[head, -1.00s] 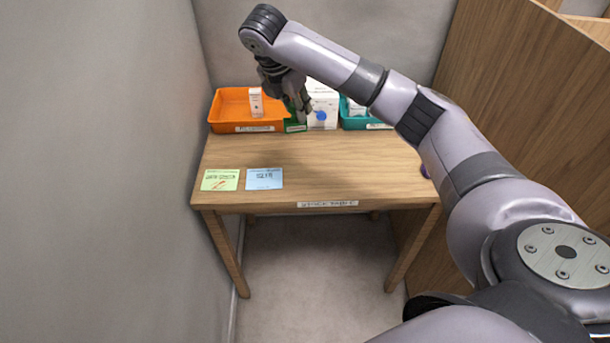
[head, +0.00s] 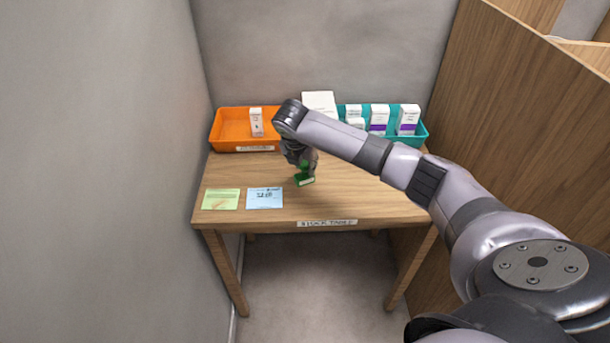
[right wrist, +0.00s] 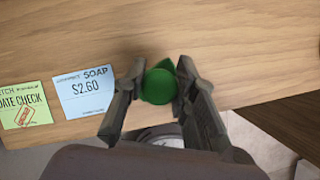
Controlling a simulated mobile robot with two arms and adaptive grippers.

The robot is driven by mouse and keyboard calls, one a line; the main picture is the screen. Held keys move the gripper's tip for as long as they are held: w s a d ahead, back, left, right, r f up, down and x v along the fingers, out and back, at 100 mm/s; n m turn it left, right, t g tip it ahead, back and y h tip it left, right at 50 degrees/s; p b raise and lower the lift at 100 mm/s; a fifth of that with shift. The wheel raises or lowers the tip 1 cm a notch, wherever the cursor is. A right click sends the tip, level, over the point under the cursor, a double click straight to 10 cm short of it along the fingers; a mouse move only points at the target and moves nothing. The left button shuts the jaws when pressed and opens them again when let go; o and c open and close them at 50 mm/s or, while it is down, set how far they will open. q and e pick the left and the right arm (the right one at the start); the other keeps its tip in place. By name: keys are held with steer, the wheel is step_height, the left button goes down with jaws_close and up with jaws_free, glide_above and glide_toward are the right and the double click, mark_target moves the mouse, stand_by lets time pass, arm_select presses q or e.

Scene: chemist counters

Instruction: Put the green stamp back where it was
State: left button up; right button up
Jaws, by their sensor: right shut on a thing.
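The green stamp (head: 305,181) is between the fingers of my right gripper (head: 303,165), over the middle of the wooden table, right of the blue card. In the right wrist view its round green knob (right wrist: 160,86) sits between the two fingers, and the right gripper (right wrist: 163,95) is shut on it. The stamp looks upright; I cannot tell whether its base touches the table. My left gripper is not in view.
A green date check card (head: 220,199) and a blue soap price card (head: 264,198) lie at the table's front left. An orange tray (head: 227,113), a white box (head: 320,102) and a teal tray (head: 424,134) with boxes stand along the back. The front right tabletop is clear.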

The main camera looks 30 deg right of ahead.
mark_target(304, 175)
steer(key=shift+f, duration=2.6)
steer(key=o, duration=0.9)
steer(key=shift+f, duration=0.1)
steer(key=v, duration=1.2)
